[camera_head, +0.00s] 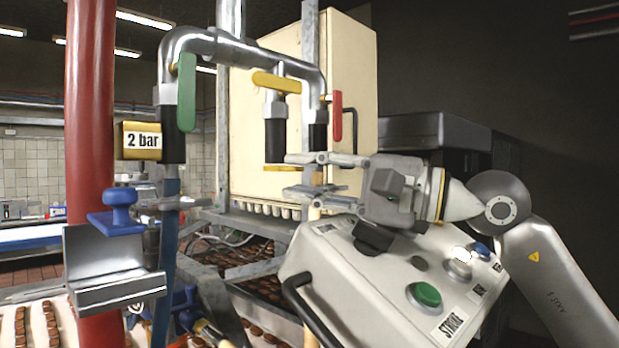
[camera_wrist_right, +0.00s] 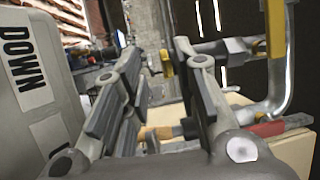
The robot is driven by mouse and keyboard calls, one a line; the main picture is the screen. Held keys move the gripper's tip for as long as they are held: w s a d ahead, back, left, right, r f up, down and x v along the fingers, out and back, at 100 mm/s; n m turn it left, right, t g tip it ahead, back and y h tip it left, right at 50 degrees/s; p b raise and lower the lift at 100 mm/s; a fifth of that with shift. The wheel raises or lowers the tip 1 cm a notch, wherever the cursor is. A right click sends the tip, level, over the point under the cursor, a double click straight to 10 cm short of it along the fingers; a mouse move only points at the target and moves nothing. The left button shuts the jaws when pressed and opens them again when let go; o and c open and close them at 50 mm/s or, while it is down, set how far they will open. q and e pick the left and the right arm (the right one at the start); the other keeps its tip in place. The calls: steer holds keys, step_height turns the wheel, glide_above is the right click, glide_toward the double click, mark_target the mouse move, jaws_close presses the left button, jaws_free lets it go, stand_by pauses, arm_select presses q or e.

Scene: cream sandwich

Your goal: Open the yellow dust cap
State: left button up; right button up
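The yellow dust cap (camera_head: 284,168) is a flat yellow disc below the black end of the middle pipe (camera_head: 275,140). A yellow lever sits above it on the same pipe. My right gripper (camera_head: 298,174) comes in from the right, its fingers apart. In the head view the cap is near the fingertips; whether they touch it cannot be told. In the right wrist view the gripper (camera_wrist_right: 150,95) is open, and a small yellow piece (camera_wrist_right: 166,62), seemingly the cap, shows beyond the gap, close to the right finger. My left gripper is not in view.
A pipe with a red lever (camera_head: 337,115) is close to my right gripper. A white control box (camera_head: 390,285) with a green button lies just below my right wrist. On the left are a green lever (camera_head: 186,92), a blue hose and a red column (camera_head: 90,130).

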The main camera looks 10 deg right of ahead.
steer(key=v, duration=1.1)
steer(key=shift+s+d, duration=0.3)
steer(key=shift+d, duration=0.1)
